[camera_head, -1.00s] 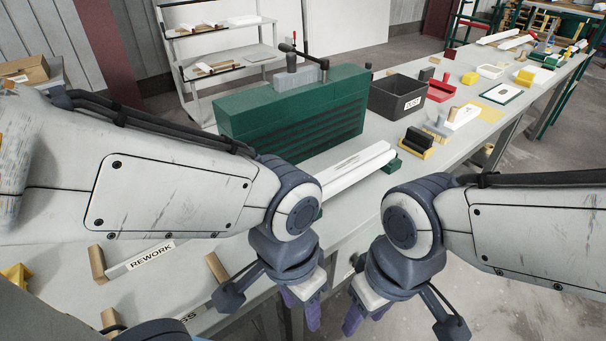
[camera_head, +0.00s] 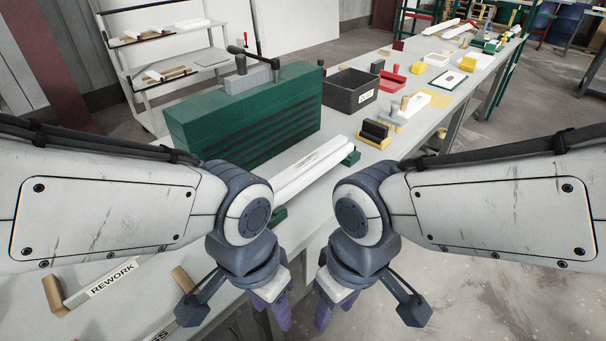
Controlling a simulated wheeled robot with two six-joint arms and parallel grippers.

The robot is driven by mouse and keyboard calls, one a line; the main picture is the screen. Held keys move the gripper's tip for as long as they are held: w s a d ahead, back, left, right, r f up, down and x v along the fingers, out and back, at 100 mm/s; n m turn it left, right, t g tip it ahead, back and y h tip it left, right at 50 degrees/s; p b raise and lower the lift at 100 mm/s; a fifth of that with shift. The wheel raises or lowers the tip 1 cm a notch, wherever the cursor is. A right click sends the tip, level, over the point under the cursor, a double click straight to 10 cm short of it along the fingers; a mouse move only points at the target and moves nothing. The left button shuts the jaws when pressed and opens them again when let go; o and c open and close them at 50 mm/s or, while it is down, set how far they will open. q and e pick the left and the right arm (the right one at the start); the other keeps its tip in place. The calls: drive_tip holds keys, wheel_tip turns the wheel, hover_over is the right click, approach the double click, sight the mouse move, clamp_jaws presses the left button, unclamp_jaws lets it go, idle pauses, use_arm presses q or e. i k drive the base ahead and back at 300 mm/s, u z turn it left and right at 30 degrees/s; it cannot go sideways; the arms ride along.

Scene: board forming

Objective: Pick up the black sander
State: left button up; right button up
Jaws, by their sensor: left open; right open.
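A black block (camera_head: 375,129), which looks like the black sander, stands on a yellow base (camera_head: 372,143) on the table, right of centre in the head view. My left gripper (camera_head: 272,311) hangs low in the picture, in front of the table edge, open and empty. My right gripper (camera_head: 331,309) hangs just right of it, also open and empty. Both grippers are well nearer to me than the black block and touch nothing.
A white board (camera_head: 315,166) lies on green supports in front of a large green press (camera_head: 240,125). A dark bin (camera_head: 350,92) stands behind the black block. A grey-and-yellow piece (camera_head: 394,117) sits right beside the block. A REWORK divider (camera_head: 110,277) is at the lower left.

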sight(374, 134)
drive_tip(key=z, duration=0.35)
drive_tip(key=k, duration=1.05)
drive_tip(key=z, duration=1.2)
drive_tip(key=i, duration=3.05)
drive_tip(key=u, duration=1.5)
drive_tip(key=i, duration=0.85)
drive_tip(key=u, duration=1.25)
drive_tip(key=i, duration=0.2)
